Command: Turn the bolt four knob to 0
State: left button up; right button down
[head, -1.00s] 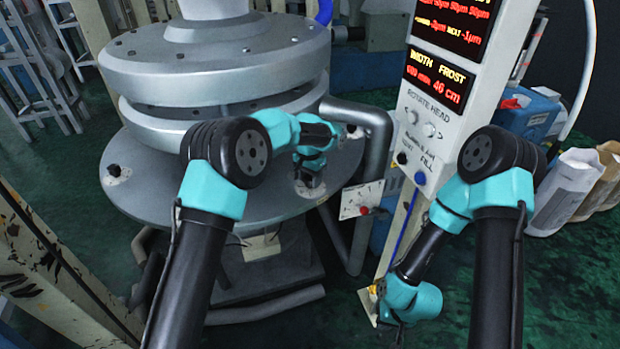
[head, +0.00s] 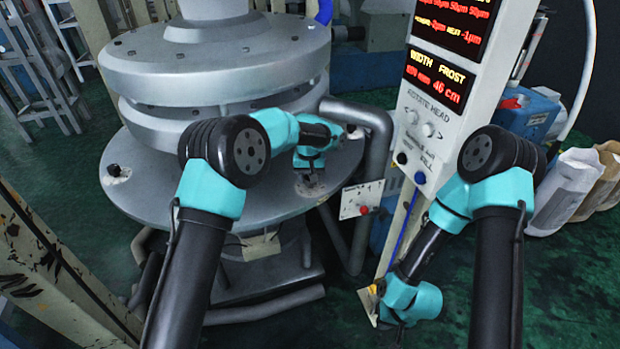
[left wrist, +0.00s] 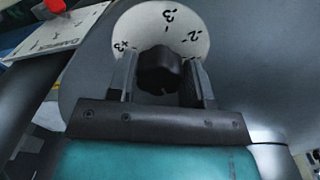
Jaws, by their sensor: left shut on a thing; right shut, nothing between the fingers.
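The bolt knob, a black knob (left wrist: 160,72), stands on a round white dial (left wrist: 150,25) in the left wrist view. The dial shows -3 near the top, -2 to its right and +3 to the left; no 0 is in sight. My left gripper (left wrist: 160,85) is shut on the knob, one finger on each side. In the head view my left gripper (head: 311,183) points down at the right front of the round grey machine plate (head: 230,208), and hides the knob there. My right gripper (head: 392,326) hangs low by the control post, shut and empty, its fingers hardly visible.
The grey machine head (head: 215,60) rises behind my left arm. A bent grey pipe (head: 375,130) and a small white panel with a red button (head: 362,200) stand right of the knob. The display post (head: 440,110) is between the arms.

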pick_arm(q)
jog(key=shift+n, duration=0.9)
jog(key=o, duration=0.9)
jog(key=r, duration=1.7)
jog(key=shift+a+r, duration=0.25)
jog(key=shift+f, duration=0.1)
